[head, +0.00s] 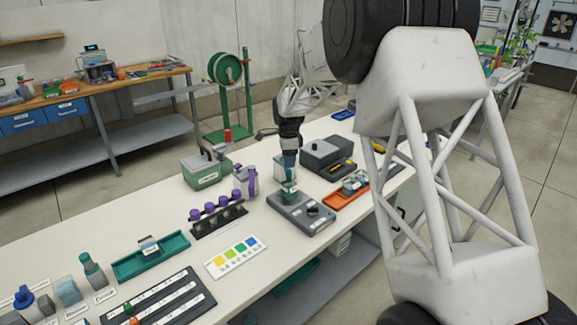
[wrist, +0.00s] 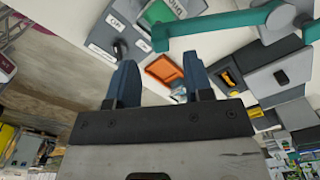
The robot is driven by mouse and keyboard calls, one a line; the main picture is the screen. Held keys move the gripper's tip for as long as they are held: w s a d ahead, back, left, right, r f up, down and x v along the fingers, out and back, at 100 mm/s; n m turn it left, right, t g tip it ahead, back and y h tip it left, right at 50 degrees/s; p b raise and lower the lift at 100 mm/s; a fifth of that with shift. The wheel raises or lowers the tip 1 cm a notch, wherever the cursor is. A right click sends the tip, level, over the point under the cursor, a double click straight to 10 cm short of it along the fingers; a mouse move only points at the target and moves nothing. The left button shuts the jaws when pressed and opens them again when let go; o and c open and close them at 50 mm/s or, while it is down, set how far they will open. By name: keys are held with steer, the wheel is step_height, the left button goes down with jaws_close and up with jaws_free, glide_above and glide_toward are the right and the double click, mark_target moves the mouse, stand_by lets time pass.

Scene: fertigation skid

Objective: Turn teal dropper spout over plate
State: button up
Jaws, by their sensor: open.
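In the wrist view the teal dropper spout (wrist: 215,28) is a long bar with a bent end, reaching across the top of the picture. Its bent end lies near a green labelled plate (wrist: 166,13) on a grey unit. In the head view my gripper (head: 289,166) points down above the grey unit (head: 303,217), and teal parts show around its tips; it hides much of the spout. In the wrist view the two blue fingers of my gripper (wrist: 160,82) are apart with nothing held between them.
A dark knob (head: 313,209) sits on the grey unit. An orange tray (head: 346,199) and a dark grey box (head: 328,154) stand to the right. Purple-capped vials (head: 216,207) and a green-grey box (head: 205,172) stand left. A colour card (head: 235,256) lies in front.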

steer(key=shift+r, duration=1.7)
steer(key=shift+s+d+r, duration=0.25)
steer(key=shift+s+r, duration=0.05)
steer(key=shift+r, duration=0.05)
steer(key=s+d+r+n, duration=0.2)
steer(key=s+d+r, duration=0.3)
steer(key=s, duration=0.3)
steer(key=s+d+r+n+t, duration=0.1)
steer(key=s+d+r+n, duration=0.3)
steer(key=s, duration=0.5)
steer(key=s+d+r+n, duration=0.1)
steer(key=s+d+r, duration=0.45)
steer(key=s, duration=0.25)
steer(key=s+d+f+n, duration=0.1)
steer(key=s+d+n, duration=0.1)
steer(key=s, duration=0.8)
steer(key=s+d+f+n+t, duration=0.1)
steer(key=s+d+n, duration=0.2)
steer(key=s, duration=0.8)
steer(key=s+d+f+n, duration=0.1)
steer(key=s+d+n, duration=0.2)
steer(key=s, duration=0.7)
steer(key=shift+s+d+f+t, duration=0.2)
steer(key=shift+d+f+t, duration=0.15)
steer(key=shift+d, duration=0.15)
